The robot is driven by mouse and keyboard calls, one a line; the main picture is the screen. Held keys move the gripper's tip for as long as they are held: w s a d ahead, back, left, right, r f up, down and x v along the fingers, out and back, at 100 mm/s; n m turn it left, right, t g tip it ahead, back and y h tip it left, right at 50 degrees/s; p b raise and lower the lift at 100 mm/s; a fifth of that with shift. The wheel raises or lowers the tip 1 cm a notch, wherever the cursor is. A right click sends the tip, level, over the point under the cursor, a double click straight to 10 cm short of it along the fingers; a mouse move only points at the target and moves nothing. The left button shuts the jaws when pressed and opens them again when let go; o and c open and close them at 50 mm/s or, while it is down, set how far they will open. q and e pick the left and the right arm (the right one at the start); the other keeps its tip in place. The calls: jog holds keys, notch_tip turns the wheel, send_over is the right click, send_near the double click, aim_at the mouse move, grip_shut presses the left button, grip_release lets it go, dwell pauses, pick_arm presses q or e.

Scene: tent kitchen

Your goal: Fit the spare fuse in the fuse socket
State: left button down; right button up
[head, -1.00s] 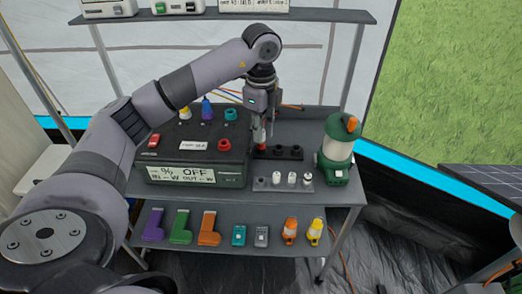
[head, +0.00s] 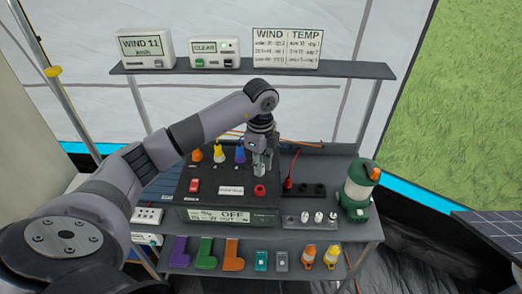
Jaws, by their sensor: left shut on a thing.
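My left gripper (head: 262,167) points down over the right part of the black panel box (head: 211,197), just above and behind a round red socket (head: 259,190). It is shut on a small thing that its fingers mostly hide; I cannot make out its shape. A grey rack (head: 296,221) at the box's right holds three small white pieces (head: 318,217), fuse-like; its left end looks empty. Behind it lies a black strip with round holes (head: 320,190); a red plug with a thin red lead (head: 288,183) stands at its left end. I cannot tell which opening is the fuse socket. My right gripper is not in view.
A green-and-cream lantern (head: 358,190) stands at the right. Orange, yellow (head: 218,152) and blue cones stand at the box's back. Boxes and a WIND/TEMP board (head: 285,48) sit on the upper shelf (head: 340,70). Coloured parts (head: 232,255) line the lower shelf.

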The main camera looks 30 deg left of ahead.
pick_arm(q)
jog(key=shift+s+a, duration=0.15)
jog(key=shift+f, duration=0.1)
jog(key=shift+f+b, duration=0.35)
jog(key=shift+f, duration=0.1)
jog(key=shift+f+b, duration=0.55)
jog(key=shift+f, duration=0.15)
jog(key=shift+f+b, duration=0.7)
jog(key=shift+f, duration=0.25)
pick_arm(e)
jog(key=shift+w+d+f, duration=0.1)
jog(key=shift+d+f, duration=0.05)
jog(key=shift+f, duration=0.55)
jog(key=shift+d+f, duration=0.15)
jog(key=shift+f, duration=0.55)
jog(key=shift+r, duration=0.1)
